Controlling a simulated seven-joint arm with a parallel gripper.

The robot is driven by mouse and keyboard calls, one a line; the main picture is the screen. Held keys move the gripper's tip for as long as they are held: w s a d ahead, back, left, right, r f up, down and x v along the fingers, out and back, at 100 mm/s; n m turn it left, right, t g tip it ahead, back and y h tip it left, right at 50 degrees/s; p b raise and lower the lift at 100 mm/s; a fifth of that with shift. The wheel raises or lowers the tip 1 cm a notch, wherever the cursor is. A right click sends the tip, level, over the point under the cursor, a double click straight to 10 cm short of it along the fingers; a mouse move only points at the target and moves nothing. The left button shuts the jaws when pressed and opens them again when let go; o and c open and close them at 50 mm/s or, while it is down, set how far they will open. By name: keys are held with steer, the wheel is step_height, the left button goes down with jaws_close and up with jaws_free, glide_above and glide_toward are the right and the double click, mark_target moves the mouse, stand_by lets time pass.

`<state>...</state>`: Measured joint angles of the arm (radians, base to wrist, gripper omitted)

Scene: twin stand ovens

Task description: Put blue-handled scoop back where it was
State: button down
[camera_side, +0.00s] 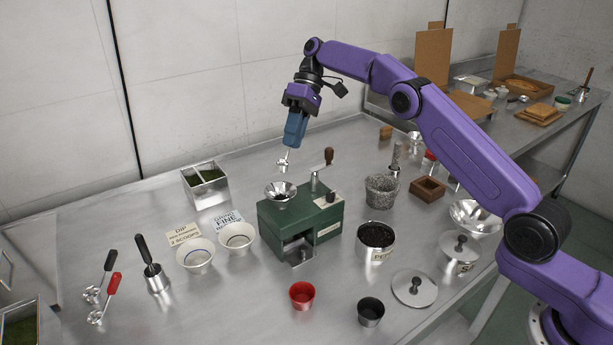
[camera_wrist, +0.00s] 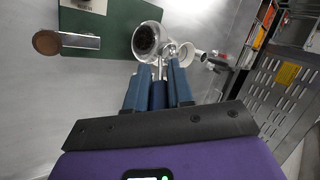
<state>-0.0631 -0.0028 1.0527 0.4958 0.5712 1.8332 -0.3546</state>
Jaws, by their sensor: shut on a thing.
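My gripper (camera_side: 291,143) is shut on the blue-handled scoop (camera_side: 284,162) and holds it in the air, bowl end down, above the green grinder (camera_side: 300,219). The scoop's metal bowl hangs over the grinder's metal hopper (camera_side: 280,190), apart from it. In the wrist view my gripper (camera_wrist: 158,76) has the dark blue handle (camera_wrist: 158,95) between its fingers, and the small metal bowl lies beyond the fingertips. The hopper (camera_wrist: 157,26) there has dark contents. I cannot tell whether the scoop's bowl holds anything.
A red-handled scoop (camera_side: 112,286) and a black-handled scoop (camera_side: 108,262) lie at the left. Two white bowls (camera_side: 195,260) stand left of the grinder. A pepper tin (camera_side: 377,254), a red cup (camera_side: 302,296), a dark cup (camera_side: 371,313) and a grey mortar (camera_side: 382,193) stand right and in front.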

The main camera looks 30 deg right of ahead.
steer(key=s+d+r+m+t+y, duration=0.1)
steer(key=s+d+m+t, duration=0.35)
steer(key=d, duration=0.75)
steer(key=s+d+f+m+t, duration=0.2)
steer(key=s+d+f+m, duration=0.1)
steer(key=s+f+m, duration=0.45)
steer(key=shift+n+h, duration=0.4)
steer(key=shift+n, duration=0.4)
steer(key=shift+w+d+f, duration=0.1)
steer(key=shift+w+f, duration=1.95)
steer(key=shift+f, duration=0.25)
steer(key=shift+w+a+f, duration=0.1)
steer(key=shift+w+f, duration=2)
steer(key=shift+f, duration=0.15)
steer(key=shift+w+d+f, duration=0.1)
steer(key=shift+w+f, duration=1.95)
steer(key=shift+f, duration=0.25)
steer(key=shift+f, duration=0.1)
steer(key=c, duration=1)
jaws_free()
